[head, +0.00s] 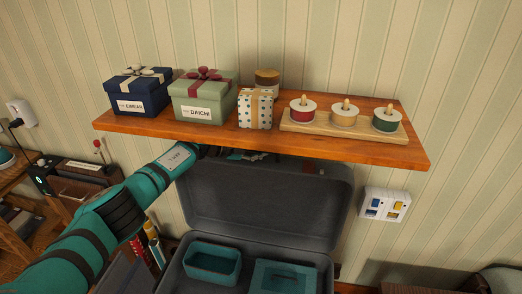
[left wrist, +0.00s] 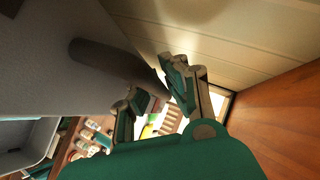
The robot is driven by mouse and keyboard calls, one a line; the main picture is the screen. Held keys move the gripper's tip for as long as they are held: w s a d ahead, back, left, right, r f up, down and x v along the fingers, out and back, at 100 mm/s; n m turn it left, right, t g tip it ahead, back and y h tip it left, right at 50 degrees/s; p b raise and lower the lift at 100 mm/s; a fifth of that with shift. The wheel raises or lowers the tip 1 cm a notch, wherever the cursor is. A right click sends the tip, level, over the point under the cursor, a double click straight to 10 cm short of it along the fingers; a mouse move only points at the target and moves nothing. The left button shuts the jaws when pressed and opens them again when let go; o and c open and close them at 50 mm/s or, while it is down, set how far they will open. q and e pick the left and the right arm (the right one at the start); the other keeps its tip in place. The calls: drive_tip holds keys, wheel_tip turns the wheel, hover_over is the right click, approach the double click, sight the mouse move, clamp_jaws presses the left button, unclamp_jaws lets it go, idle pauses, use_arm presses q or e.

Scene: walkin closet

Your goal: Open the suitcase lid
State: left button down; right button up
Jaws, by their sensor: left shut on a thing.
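The dark grey suitcase lid (head: 265,205) stands raised, nearly upright against the wall under the wooden shelf. The suitcase base (head: 228,285) lies open below it. My left arm reaches in from the left, and my left gripper (head: 240,154) is at the lid's top edge, partly hidden by the shelf. In the left wrist view the gripper (left wrist: 156,92) is shut on the edge of the lid (left wrist: 108,62). The exact contact is hard to see. My right gripper is not in view.
The wooden shelf (head: 350,150) sits just above the lid and holds a blue gift box (head: 138,92), a green gift box (head: 203,97) and a rack of spools (head: 345,127). Two teal organisers (head: 212,263) (head: 285,277) sit in the base. A wall panel (head: 384,204) is at right.

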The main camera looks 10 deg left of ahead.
use_arm(q)
drive_tip(key=shift+s+r, duration=0.1)
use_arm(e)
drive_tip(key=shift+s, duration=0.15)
use_arm(q)
drive_tip(key=c, duration=1.3)
unclamp_jaws()
drive_tip(key=shift+c, duration=0.2)
drive_tip(key=shift+s+a+r, duration=0.2)
drive_tip(key=shift+s+a, duration=0.05)
drive_tip(key=shift+a, duration=0.2)
drive_tip(key=v, duration=0.4)
drive_tip(key=s+a, duration=0.7)
drive_tip(key=a, duration=0.2)
drive_tip(key=shift+s+a, duration=0.2)
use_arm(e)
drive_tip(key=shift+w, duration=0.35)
